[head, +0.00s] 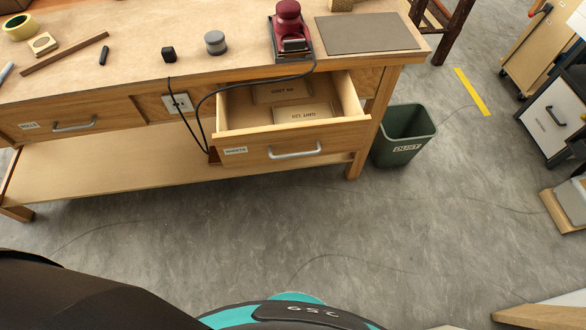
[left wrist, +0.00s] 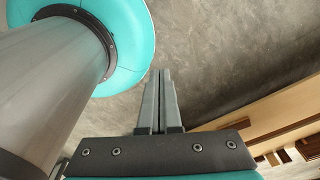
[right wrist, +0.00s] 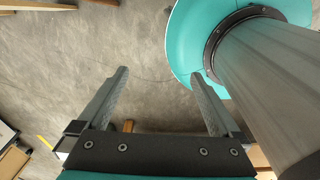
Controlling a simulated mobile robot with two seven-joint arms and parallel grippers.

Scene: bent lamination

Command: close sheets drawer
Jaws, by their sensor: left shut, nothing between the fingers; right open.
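The sheets drawer (head: 294,142) is pulled out of the right part of the wooden workbench in the head view. It has a light wooden front, a label at its left and a grey bar handle (head: 295,152). Inside lie two tan packs of sheets (head: 303,112), marked as grit. My left gripper (left wrist: 160,74) is shut and empty over bare floor in the left wrist view. My right gripper (right wrist: 158,76) is open and empty over bare floor in the right wrist view. Neither gripper shows in the head view, and neither is near the drawer.
A black cord (head: 202,101) hangs from the red sander (head: 290,32) past the drawer's left side. A shut drawer (head: 72,121) sits at the bench's left. A green dust bin (head: 404,136) stands right of the bench leg. The floor before the bench is clear.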

